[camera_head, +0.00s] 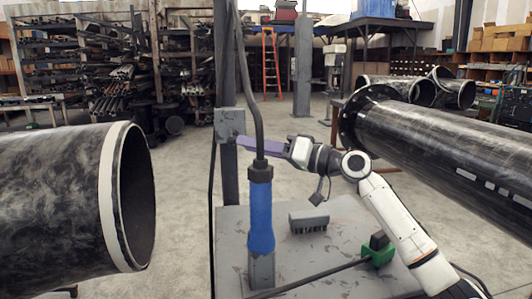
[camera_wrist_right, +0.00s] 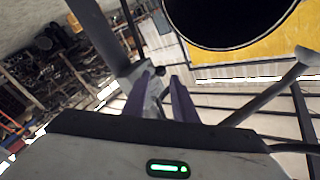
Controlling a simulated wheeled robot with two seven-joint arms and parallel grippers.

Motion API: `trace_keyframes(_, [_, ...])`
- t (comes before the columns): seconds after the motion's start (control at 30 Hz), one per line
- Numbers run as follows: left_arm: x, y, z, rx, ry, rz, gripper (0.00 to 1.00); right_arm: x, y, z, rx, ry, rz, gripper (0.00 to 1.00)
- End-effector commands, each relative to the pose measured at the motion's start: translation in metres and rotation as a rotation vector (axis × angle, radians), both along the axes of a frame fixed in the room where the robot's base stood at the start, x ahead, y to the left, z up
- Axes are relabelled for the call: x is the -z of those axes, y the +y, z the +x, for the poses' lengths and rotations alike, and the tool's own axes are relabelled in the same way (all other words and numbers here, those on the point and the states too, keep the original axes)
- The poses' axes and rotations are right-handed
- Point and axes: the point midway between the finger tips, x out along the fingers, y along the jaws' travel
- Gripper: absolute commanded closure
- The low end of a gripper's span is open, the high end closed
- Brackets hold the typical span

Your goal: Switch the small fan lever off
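A grey switch box (camera_head: 229,123) is mounted on a dark upright post in the head view. The box also shows beyond the fingers in the wrist view (camera_wrist_right: 133,73). The small fan lever cannot be made out clearly; my fingers partly cover that side of the box. My right gripper (camera_head: 240,142) has purple fingers pointing left at the lower right of the box. In the wrist view, the right gripper (camera_wrist_right: 162,82) has its two fingers apart with a gap between them. I cannot tell whether a finger touches the box or lever. My left gripper is not in view.
A blue-handled tool (camera_head: 261,215) with a thick cable stands on the metal table (camera_head: 335,275), in front of the post. A grey brush-like block (camera_head: 309,221) lies behind it. Large pipes flank the table: one at left (camera_head: 60,195), a flanged one at right (camera_head: 440,140).

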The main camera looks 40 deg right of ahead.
Motion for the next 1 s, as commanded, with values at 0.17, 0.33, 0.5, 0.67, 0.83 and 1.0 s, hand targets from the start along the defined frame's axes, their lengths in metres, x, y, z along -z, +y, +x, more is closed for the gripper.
trace_keyframes(0.17, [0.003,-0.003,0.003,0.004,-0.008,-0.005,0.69,0.004,-0.011,-0.026,0.001,-0.001,-0.001,0.75])
trace_keyframes(0.33, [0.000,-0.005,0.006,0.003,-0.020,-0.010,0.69,0.003,-0.016,-0.038,0.001,-0.001,-0.001,0.75])
trace_keyframes(0.5, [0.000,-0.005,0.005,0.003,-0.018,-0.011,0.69,0.001,-0.017,-0.040,0.000,-0.002,0.000,0.75])
trace_keyframes(0.67, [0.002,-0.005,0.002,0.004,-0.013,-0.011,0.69,0.002,-0.017,-0.039,0.000,-0.002,0.000,0.75])
trace_keyframes(0.83, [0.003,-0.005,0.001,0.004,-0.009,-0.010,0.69,0.002,-0.017,-0.039,0.000,-0.002,0.000,0.75])
trace_keyframes(1.0, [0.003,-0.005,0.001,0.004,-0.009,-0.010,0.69,0.002,-0.017,-0.039,0.001,-0.002,0.000,0.75])
